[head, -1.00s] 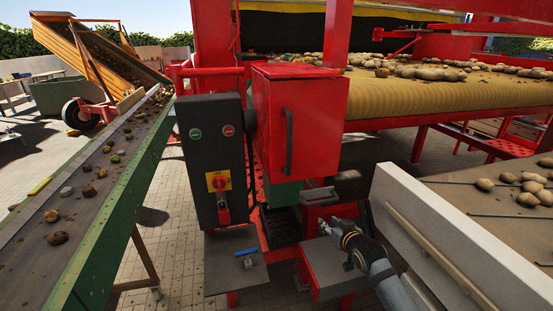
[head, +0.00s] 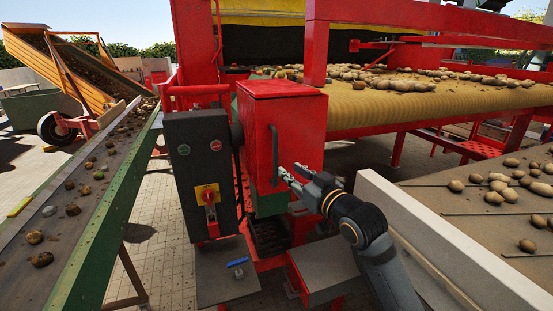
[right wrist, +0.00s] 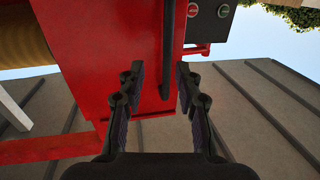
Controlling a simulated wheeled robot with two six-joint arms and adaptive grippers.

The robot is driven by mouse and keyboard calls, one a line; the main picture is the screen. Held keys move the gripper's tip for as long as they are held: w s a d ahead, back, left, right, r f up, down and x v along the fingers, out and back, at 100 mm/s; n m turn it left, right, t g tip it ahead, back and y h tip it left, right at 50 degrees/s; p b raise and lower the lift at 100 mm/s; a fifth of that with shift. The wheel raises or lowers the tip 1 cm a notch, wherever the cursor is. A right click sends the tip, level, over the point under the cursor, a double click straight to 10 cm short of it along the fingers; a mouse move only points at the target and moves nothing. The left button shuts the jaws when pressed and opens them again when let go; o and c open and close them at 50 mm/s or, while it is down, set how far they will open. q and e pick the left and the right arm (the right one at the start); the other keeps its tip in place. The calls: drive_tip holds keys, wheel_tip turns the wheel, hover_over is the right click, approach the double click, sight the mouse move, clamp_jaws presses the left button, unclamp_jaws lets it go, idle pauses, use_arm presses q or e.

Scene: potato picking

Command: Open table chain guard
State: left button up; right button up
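The chain guard is a red box (head: 301,132), closed, with a dark vertical bar handle (head: 274,155) on its front. My right gripper (head: 288,174) is in front of the guard, close to the lower part of the handle. In the right wrist view the two fingers (right wrist: 158,86) are spread apart, and the handle (right wrist: 168,50) runs down between them toward its lower end. I cannot tell whether a finger touches it. The red guard face (right wrist: 105,50) fills the upper left there. My left gripper is not in view.
A black control box (head: 203,172) with two buttons and a red-yellow switch stands left of the guard. A grey shelf (head: 215,280) holds a blue item (head: 238,262). A white-sided potato table (head: 425,235) is at the right, a green-sided conveyor (head: 100,235) at the left.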

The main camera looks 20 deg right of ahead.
sight(276, 162)
drive_tip(key=w+a+p, duration=0.1)
drive_tip(key=w, duration=0.1)
drive_tip(key=w+a+r+p, duration=0.1)
drive_tip(key=w, duration=0.1)
drive_tip(key=shift+a+r, duration=0.15)
drive_tip(key=shift+r, duration=0.05)
drive_tip(key=x, duration=0.1)
drive_tip(key=p+x, duration=0.1)
drive_tip(key=x, duration=0.1)
drive_tip(key=shift+f, duration=0.35)
drive_tip(key=shift+w+f, duration=0.1)
drive_tip(key=shift+w, duration=0.15)
drive_tip(key=shift+s+d, duration=0.1)
drive_tip(key=shift+d, duration=0.15)
drive_tip(key=shift+s+a, duration=0.15)
drive_tip(key=c, duration=0.4)
drive_tip(key=shift+c, duration=1.3)
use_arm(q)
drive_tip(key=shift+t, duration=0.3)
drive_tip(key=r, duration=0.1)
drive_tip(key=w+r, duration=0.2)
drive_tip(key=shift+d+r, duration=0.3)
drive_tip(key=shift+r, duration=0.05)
use_arm(e)
clamp_jaws()
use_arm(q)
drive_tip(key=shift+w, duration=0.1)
